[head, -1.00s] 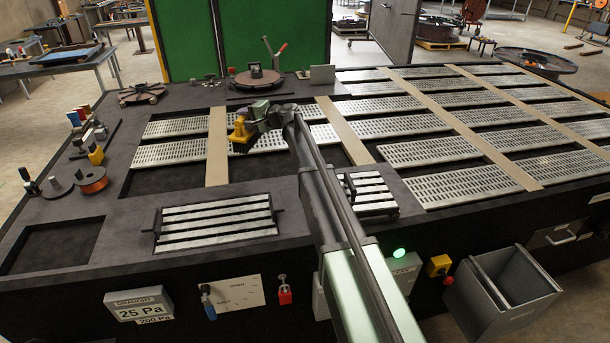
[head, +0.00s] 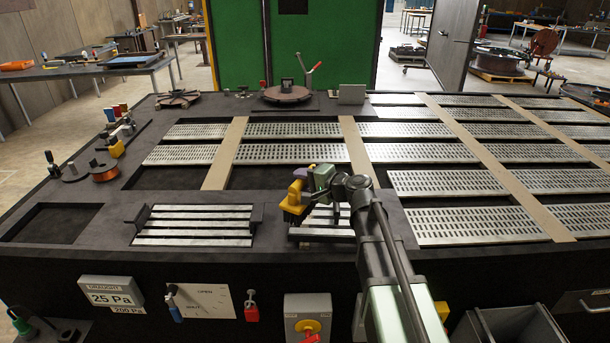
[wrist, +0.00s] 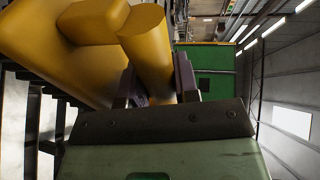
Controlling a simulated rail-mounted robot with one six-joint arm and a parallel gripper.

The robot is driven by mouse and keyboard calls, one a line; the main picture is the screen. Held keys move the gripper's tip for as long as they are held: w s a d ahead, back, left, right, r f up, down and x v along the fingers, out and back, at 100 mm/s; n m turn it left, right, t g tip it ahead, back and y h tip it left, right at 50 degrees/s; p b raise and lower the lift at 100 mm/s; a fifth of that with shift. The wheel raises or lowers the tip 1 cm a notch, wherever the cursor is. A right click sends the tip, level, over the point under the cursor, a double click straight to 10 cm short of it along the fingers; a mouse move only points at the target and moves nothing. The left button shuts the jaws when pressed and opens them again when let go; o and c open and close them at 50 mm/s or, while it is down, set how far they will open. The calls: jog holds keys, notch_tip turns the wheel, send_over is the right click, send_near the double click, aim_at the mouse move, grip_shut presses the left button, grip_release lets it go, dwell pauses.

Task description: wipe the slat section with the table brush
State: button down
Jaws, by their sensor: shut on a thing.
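My gripper (head: 304,184) is shut on the yellow table brush (head: 294,199). The brush handle (wrist: 148,38) fills the upper left of the wrist view, between my gripper's fingers (wrist: 155,88). In the head view the brush is at the left part of a short slat section (head: 322,232) with bright bars in a dark frame. The brush and my wrist hide part of that section. I cannot tell whether the bristles touch the bars. A second, wider slat section (head: 197,225) lies to the left, uncovered, with several bright bars.
Rows of perforated panels (head: 297,153) and tan strips (head: 225,155) cover the table behind. A spool of orange wire (head: 103,171) and small tools stand at the left. A dark recess (head: 50,223) lies front left. A red turntable (head: 287,94) stands at the back.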

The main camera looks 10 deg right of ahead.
jog(key=shift+a+f, duration=0.15)
jog(key=shift+f, duration=0.15)
notch_tip(320, 180, down, 7)
jog(key=b, duration=0.7)
jog(key=shift+r, duration=0.15)
jog(key=shift+w+f, duration=0.2)
jog(key=shift+w, duration=0.35)
jog(key=shift+w+d, duration=0.35)
jog(key=shift+w, duration=0.35)
jog(key=shift+w+d, duration=1.4)
jog(key=shift+w, duration=4.5)
jog(key=shift+s+a+f, duration=0.1)
jog(key=shift+s+a, duration=0.45)
jog(key=shift+s, duration=1.8)
jog(key=shift+s+a+r, duration=0.1)
jog(key=shift+s+a, duration=0.45)
jog(key=shift+s, duration=1.8)
jog(key=shift+s+a+f, duration=0.1)
jog(key=shift+s+a, duration=0.45)
jog(key=shift+s, duration=1.8)
jog(key=shift+s+r, duration=0.15)
jog(key=shift+r, duration=0.2)
notch_tip(320, 180, up, 7)
jog(key=p, duration=0.7)
jog(key=shift+r, duration=0.15)
